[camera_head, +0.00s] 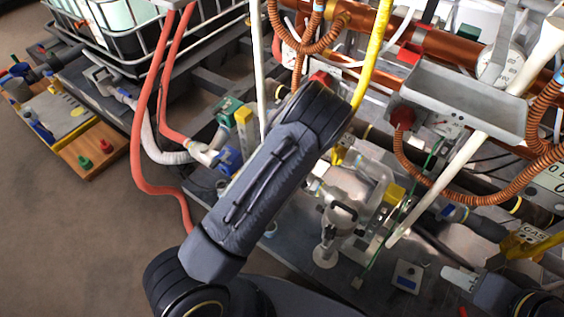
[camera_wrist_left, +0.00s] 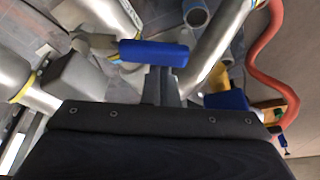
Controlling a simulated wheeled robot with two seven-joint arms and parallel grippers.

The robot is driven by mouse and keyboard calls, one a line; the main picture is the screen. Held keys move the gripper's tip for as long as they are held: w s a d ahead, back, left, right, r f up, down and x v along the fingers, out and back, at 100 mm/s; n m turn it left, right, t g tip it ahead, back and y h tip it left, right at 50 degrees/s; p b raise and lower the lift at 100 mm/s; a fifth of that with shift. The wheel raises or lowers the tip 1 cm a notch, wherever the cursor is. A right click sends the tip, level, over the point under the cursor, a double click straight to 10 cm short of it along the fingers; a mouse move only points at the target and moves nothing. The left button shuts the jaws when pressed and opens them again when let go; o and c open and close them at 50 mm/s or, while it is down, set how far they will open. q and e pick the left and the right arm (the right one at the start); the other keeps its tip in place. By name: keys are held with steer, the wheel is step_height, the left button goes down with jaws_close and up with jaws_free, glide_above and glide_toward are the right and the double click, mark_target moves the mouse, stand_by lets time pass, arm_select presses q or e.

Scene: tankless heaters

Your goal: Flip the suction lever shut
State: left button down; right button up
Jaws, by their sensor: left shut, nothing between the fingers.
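In the left wrist view, a lever with a blue handle (camera_wrist_left: 153,53) lies crosswise on a grey valve fitting; I take it for the suction lever. My left gripper (camera_wrist_left: 162,74) is shut and empty, its fingertips right at the handle's lower edge; I cannot tell whether they touch. In the head view my left arm crosses the middle, and its gripper is hidden; I cannot pick out this lever there. My right gripper (camera_head: 460,279) shows in part at the lower right, away from the lever; its opening is unclear.
A second blue part (camera_wrist_left: 228,101) lies right of my fingers in the wrist view. Silver pipes (camera_wrist_left: 225,45) surround the lever. A red hose (camera_head: 140,150) hangs left of my arm. A metal pump (camera_head: 345,205) stands right of it. The floor at lower left is clear.

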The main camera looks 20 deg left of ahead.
arm_select(q)
steer(key=n, duration=0.1)
steer(key=s+d+n, duration=0.1)
steer(key=shift+s+d+n+g+y+p, duration=0.25)
steer(key=shift+n+g+y+p, duration=0.05)
steer(key=shift+n+g+p, duration=0.1)
steer(key=shift+s+d+n+g+p, duration=0.2)
steer(key=shift+s+d+n, duration=0.2)
steer(key=shift+d+n, duration=0.2)
steer(key=shift+s+d+n+g+p, duration=0.1)
steer(key=shift+s+d+n+g, duration=0.1)
steer(key=shift+s+d+n, duration=0.3)
steer(key=shift+w+d+f, duration=0.1)
steer(key=shift+w+d, duration=0.05)
steer(key=p+v, duration=0.2)
steer(key=v, duration=0.5)
steer(key=shift+r, duration=0.4)
